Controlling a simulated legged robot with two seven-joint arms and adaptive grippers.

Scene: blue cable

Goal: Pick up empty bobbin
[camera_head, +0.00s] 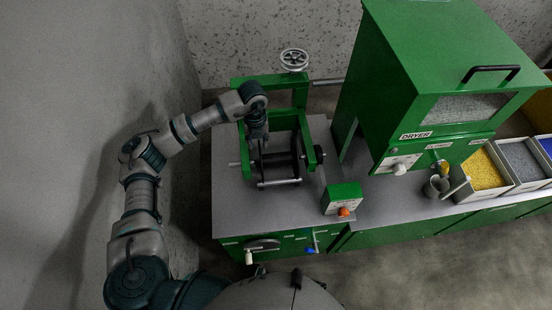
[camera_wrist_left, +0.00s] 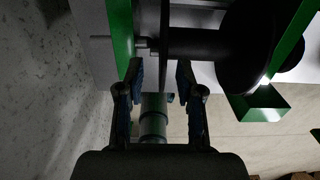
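The empty bobbin (camera_head: 279,161) is black, with round flanges and a bare core. It sits on a rod in the green winding frame (camera_head: 306,135) on the grey bench. My left gripper (camera_head: 258,139) reaches down from above at the bobbin's left side. In the left wrist view the gripper (camera_wrist_left: 160,72) is open, its two fingers apart. The edge of one dark bobbin flange (camera_wrist_left: 164,60) shows between the fingertips; I cannot tell whether they touch it. The core (camera_wrist_left: 195,43) and the other flange (camera_wrist_left: 248,45) lie to the right. My right gripper is not in view.
A handwheel (camera_head: 294,59) stands behind the frame. A green control box with an orange knob (camera_head: 344,211) is at front right. A large green dryer (camera_head: 415,75) and bins of yellow, grey and blue pellets (camera_head: 484,170) are further right. A wall is at left.

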